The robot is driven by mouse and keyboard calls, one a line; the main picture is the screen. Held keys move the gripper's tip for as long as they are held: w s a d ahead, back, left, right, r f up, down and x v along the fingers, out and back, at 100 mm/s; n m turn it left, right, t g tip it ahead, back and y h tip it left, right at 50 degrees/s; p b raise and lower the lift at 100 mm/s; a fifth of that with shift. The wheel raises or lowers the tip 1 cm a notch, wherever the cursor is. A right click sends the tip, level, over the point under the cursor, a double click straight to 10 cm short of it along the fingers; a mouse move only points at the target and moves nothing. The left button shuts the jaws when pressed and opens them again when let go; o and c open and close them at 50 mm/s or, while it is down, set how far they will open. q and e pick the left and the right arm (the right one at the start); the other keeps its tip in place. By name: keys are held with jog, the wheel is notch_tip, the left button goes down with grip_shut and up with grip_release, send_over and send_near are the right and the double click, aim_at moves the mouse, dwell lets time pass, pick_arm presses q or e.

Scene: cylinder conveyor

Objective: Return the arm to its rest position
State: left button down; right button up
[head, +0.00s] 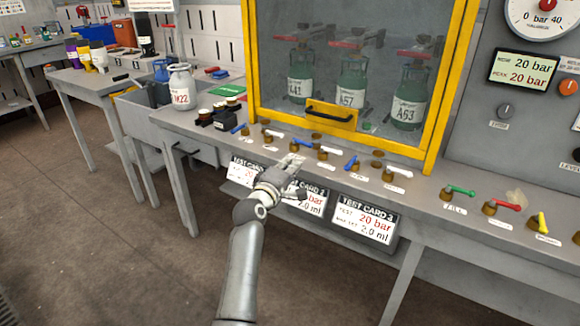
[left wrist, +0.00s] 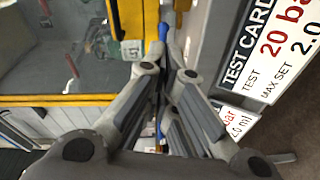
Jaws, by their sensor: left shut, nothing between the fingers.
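My left arm (head: 240,265) reaches up from the bottom of the head view to the front of the bench. My left gripper (head: 291,162) is at the row of valves along the bench's front edge, close to a white-handled valve. In the left wrist view its fingers (left wrist: 163,75) are shut with nothing held between them. A blue valve handle (left wrist: 163,32) shows just beyond the fingertips there; I cannot tell whether they touch it. My right gripper is not in view.
A yellow-framed cabinet (head: 437,100) with several green cylinders stands behind the valves. Test cards (head: 363,222) hang under the bench edge (head: 410,215). A white cylinder (head: 181,90) stands at the left. The floor (head: 110,250) left of my arm is clear.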

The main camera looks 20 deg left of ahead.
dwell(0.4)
